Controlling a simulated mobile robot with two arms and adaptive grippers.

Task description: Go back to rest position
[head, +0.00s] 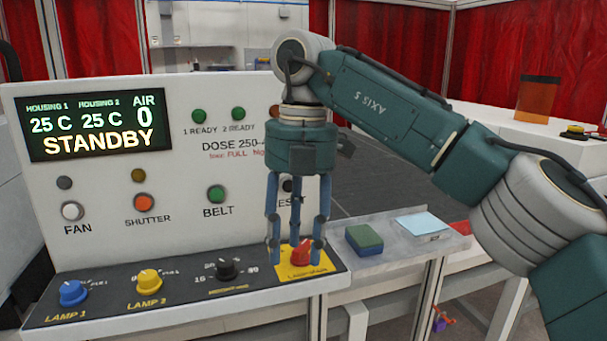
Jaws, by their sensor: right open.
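My right gripper (297,243) points straight down with its blue fingers apart, at the right end of the control panel (190,290). Its fingertips stand around a red knob (301,253) on a yellow plate; I cannot tell if they touch it. My right arm comes in from the right and hides part of the panel's upright face. My left gripper is not in view. The display (98,124) reads STANDBY, 25 C for both housings and AIR 0.
A blue knob (73,293), a yellow knob (149,282) and a black knob (227,268) sit left of the gripper. A green block (364,240) and a light blue sheet (422,224) lie on the ledge to the right. Red curtains hang behind.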

